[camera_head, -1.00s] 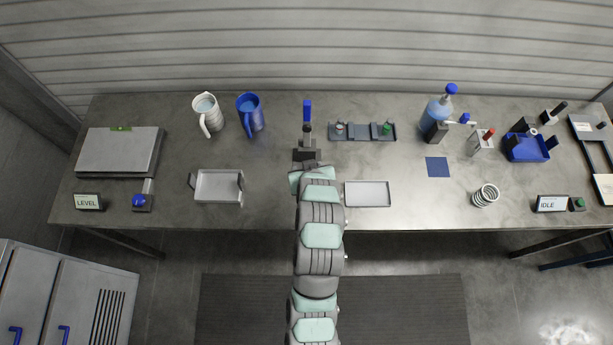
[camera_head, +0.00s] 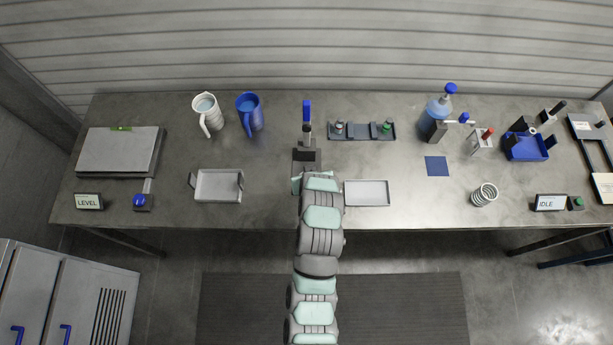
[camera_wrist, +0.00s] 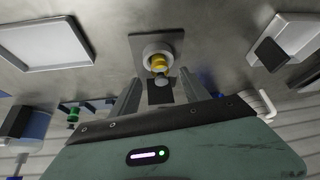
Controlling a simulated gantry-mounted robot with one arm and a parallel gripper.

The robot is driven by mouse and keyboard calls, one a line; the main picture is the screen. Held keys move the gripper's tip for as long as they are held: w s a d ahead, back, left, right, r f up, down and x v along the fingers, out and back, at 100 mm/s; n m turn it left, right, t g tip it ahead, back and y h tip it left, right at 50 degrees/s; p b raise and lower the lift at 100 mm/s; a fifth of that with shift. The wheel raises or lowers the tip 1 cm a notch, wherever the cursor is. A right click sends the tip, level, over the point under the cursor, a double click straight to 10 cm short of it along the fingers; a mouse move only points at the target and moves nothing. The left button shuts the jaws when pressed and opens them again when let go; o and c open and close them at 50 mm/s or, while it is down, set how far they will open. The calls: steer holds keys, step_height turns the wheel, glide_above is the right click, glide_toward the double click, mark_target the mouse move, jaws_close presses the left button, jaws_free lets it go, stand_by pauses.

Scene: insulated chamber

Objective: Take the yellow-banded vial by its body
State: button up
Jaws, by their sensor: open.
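The yellow-banded vial (camera_wrist: 158,62) shows in the wrist view, seen end-on, inside a pale round ring (camera_wrist: 160,54) on a square grey plate (camera_wrist: 143,42). My gripper (camera_wrist: 160,84) is open, with one finger on each side of the vial's line. The fingers look empty, and the vial lies just beyond or between their tips; I cannot tell whether they touch it. In the head view my arm covers the vial, and I cannot make out the fingers there.
A shallow white tray (camera_head: 367,202) and a handled tray (camera_head: 217,198) flank my arm. Behind are a blue-topped upright piece (camera_head: 307,110), a grey rack (camera_head: 358,137), and white (camera_head: 206,108) and blue (camera_head: 250,119) jugs. Bare bench lies between the trays and jugs.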

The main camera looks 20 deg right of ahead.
steer(key=shift+p+x, duration=0.75)
steer(key=shift+x, duration=1.65)
steer(key=shift+c, duration=0.2)
jaws_close()
